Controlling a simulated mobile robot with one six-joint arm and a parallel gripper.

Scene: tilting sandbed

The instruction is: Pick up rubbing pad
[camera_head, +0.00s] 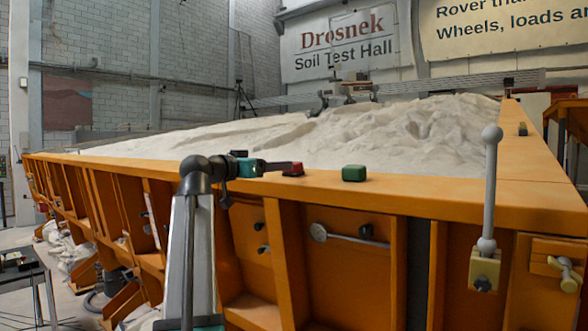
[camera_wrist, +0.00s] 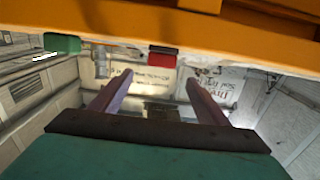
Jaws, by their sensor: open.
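Two small blocks sit on the orange rim of the sandbed: a red block (camera_head: 295,169) with dark parts, and a green block (camera_head: 354,173) to its right. I cannot tell for certain which is the rubbing pad. In the wrist view, which looks upside down, the red block (camera_wrist: 163,57) is just beyond the fingertips, roughly centred between them. The green block (camera_wrist: 62,43) is off to the left there. My gripper (camera_wrist: 159,77) is open, with nothing between its fingers. In the head view my gripper (camera_head: 280,167) points right along the rim, close to the red block.
The orange rim (camera_head: 445,203) borders a bed of pale sand (camera_head: 400,130). An upright grey lever with a ball top (camera_head: 491,170) rises in front of the rim at right. A spoon-like tool (camera_head: 345,237) hangs on the side panel.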

